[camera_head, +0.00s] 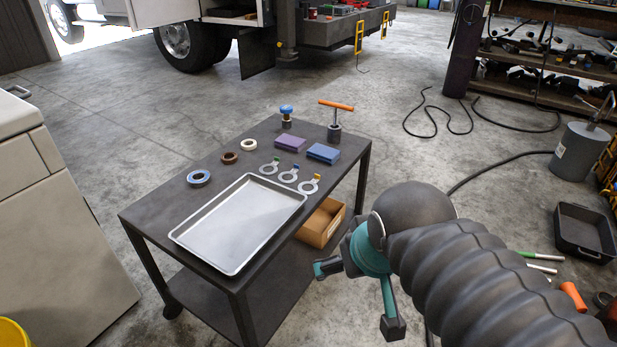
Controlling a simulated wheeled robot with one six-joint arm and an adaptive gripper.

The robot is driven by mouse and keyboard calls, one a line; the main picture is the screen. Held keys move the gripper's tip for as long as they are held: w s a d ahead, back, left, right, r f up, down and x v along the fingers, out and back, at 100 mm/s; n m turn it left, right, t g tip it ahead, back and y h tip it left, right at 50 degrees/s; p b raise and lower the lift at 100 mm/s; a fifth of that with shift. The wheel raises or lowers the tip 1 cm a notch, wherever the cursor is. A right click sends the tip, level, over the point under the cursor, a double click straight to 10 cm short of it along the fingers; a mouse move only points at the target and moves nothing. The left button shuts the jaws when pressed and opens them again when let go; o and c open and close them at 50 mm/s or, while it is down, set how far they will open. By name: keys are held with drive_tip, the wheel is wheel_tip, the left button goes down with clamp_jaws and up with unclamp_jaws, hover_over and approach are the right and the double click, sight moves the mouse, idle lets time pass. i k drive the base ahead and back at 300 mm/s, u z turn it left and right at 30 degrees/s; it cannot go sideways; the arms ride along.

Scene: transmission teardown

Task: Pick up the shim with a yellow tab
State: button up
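The shim with a yellow tab (308,187) lies flat on the dark cart top (140,215), at the right end of a row of three flat ring shims. The shim beside it has a blue tab (288,176), and the one at the left end has a green tab (269,167). My gripper (355,297) is teal and dark, off the cart's right edge and apart from the shims. Its two fingers are spread wide with nothing between them.
A silver tray (177,236) lies in front of the shims. Behind them are a purple box (290,143), a blue box (323,153) and an orange T-handled tool (335,122). Several rings, including a blue one (199,177), lie to the left. A cardboard box (318,228) sits below.

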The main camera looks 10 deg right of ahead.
sight(316, 179)
drive_tip(key=k, duration=0.6)
drive_tip(key=z, duration=0.85)
drive_tip(key=i, duration=1.2)
drive_tip(key=u, duration=0.1)
